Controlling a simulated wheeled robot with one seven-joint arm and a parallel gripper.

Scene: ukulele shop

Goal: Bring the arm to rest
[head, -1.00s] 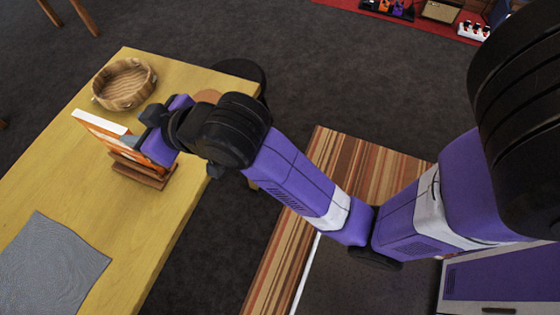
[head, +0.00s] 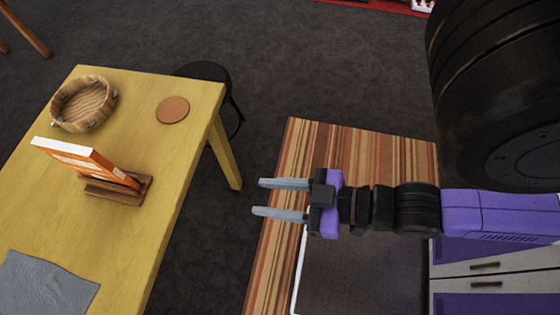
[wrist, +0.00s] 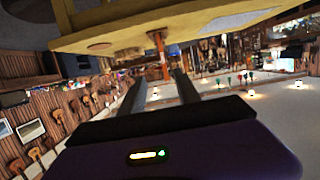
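My gripper (head: 262,199) is open and empty, with its two grey fingers apart and pointing left in the head view. It is over the striped rug, to the right of the yellow table (head: 160,215) and clear of its edge. In the wrist view my gripper (wrist: 155,80) also shows two parted fingers with nothing between them. The arm reaches in from the right of the head view, folded back near my body.
A black stool (head: 205,71) stands behind the table.

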